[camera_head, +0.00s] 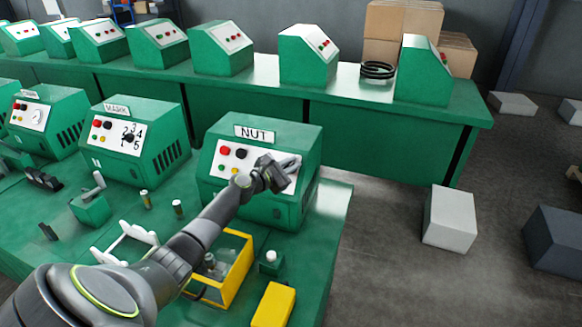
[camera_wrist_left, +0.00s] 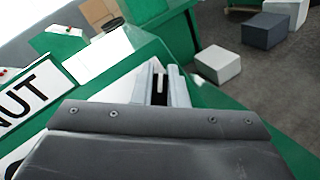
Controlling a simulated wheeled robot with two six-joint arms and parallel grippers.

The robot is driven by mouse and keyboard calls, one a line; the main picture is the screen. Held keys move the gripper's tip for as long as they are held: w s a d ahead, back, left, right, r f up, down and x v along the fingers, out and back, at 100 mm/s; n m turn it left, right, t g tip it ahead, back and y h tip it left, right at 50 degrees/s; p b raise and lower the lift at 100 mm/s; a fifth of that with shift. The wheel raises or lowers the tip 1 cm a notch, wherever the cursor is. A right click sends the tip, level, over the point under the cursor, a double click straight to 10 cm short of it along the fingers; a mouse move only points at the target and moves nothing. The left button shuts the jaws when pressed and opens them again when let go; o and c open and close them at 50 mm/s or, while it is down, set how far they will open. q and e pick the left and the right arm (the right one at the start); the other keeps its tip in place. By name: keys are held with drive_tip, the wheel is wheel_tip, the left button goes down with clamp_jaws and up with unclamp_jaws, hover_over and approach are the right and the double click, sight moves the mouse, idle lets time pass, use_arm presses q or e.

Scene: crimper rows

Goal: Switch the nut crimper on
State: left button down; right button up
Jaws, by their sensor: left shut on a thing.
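The nut crimper (camera_head: 262,208) is a green box with a sloped white panel and a NUT label (camera_head: 255,133); the label also shows at the left of the left wrist view (camera_wrist_left: 28,98). Its panel has a red button (camera_head: 225,151), a black button (camera_head: 241,154), and small green and yellow ones below. My left gripper (camera_head: 287,166) is at the right part of this panel, its two fingers (camera_wrist_left: 160,82) close together. It is shut on a small control there, mostly hidden by the fingers. The control's setting cannot be seen. My right gripper is not in view.
The mark crimper (camera_head: 165,160) stands to the left, with a numbered dial. In front are a yellow-framed bin (camera_head: 243,262), a yellow block (camera_head: 273,305) and a white holder (camera_head: 125,240). A back bench carries more green machines. Pale blocks (camera_head: 450,220) lie on the floor at right.

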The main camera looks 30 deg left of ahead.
use_arm(q)
drive_tip(key=m+g+h+b, duration=0.1)
drive_tip(key=m, duration=0.2)
drive_tip(key=f+m+g+h+b, duration=0.1)
drive_tip(key=m+g+h+b, duration=0.1)
drive_tip(key=m, duration=0.1)
drive_tip(key=shift+s+f+m+g, duration=0.15)
drive_tip(key=shift+s+m+g, duration=0.05)
drive_tip(key=shift+m+g, duration=0.1)
drive_tip(key=m+g+b, duration=0.1)
drive_tip(key=m, duration=0.1)
drive_tip(key=shift+d+m+g+h, duration=0.15)
drive_tip(key=shift+m+g+h, duration=0.15)
drive_tip(key=shift+h, duration=0.1)
drive_tip(key=shift+s+m+g+b, duration=0.15)
drive_tip(key=shift+m+g+b, duration=0.35)
drive_tip(key=shift+m+g, duration=0.45)
drive_tip(key=shift+m, duration=0.35)
drive_tip(key=c, duration=1.4)
unclamp_jaws()
drive_tip(key=shift+c, duration=0.2)
drive_tip(key=shift+r, duration=0.25)
